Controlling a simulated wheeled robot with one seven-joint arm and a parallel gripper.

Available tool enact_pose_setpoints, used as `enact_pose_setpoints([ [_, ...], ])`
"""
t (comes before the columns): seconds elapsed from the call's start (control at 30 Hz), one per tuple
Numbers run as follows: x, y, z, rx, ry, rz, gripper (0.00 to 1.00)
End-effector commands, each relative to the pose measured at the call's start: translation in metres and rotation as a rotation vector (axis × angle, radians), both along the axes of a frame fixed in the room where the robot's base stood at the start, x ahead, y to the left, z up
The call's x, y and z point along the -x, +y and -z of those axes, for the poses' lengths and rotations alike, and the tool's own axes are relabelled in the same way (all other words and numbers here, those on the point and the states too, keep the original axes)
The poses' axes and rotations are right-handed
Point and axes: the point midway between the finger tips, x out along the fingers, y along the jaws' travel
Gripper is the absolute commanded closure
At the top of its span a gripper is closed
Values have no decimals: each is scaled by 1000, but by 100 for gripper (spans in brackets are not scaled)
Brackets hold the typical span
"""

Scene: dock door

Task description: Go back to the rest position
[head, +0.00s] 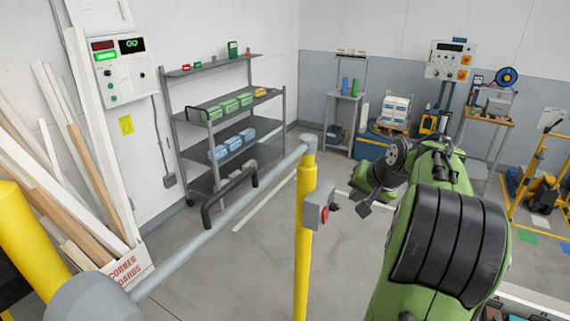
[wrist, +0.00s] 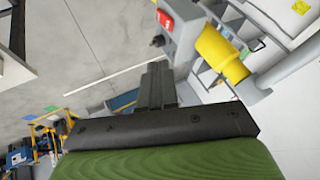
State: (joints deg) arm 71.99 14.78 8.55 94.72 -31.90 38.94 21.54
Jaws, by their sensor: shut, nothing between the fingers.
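My gripper (head: 364,208) hangs at the end of my folded green arm, right of the middle in the head view. It is in the air, to the right of the yellow post (head: 305,240) and the small grey switch box (head: 317,203) on it. In the wrist view my gripper (wrist: 158,72) shows its dark fingers together, with nothing between them. The switch box with its red front (wrist: 168,20) and the yellow post (wrist: 222,55) appear beyond the fingertips, apart from them.
A grey barrier rail (head: 225,218) with a black handle (head: 229,194) runs left from the post. A shelf rack (head: 216,66) with green and blue bins stands behind. Boards lean in a corner-boards box (head: 127,268) at left. Grey floor (head: 255,270) is clear behind the rail.

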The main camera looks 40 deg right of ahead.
Motion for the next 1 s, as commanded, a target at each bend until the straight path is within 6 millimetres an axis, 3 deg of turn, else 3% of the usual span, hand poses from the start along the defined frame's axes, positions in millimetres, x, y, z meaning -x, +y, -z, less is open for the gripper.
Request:
enact_pose_setpoints([
  [0.17, -1, 1, 0, 0, 1, -2, 100],
  [0.27, -9, 23, -1, 18, 18, -45, 100],
  [0.37, -21, 84, 1, 65, 67, -158, 100],
  [0.47, -17, 167, 8, 136, 125, -312, 100],
  [0.5, -8, 199, 13, 166, 145, -376, 100],
  [0.6, 28, 268, 31, 240, 182, -539, 100],
  [0.7, 75, 315, 57, 305, 199, -694, 100],
  [0.83, 123, 340, 87, 356, 208, -842, 100],
  [1.0, 142, 345, 100, 375, 212, -903, 100],
])
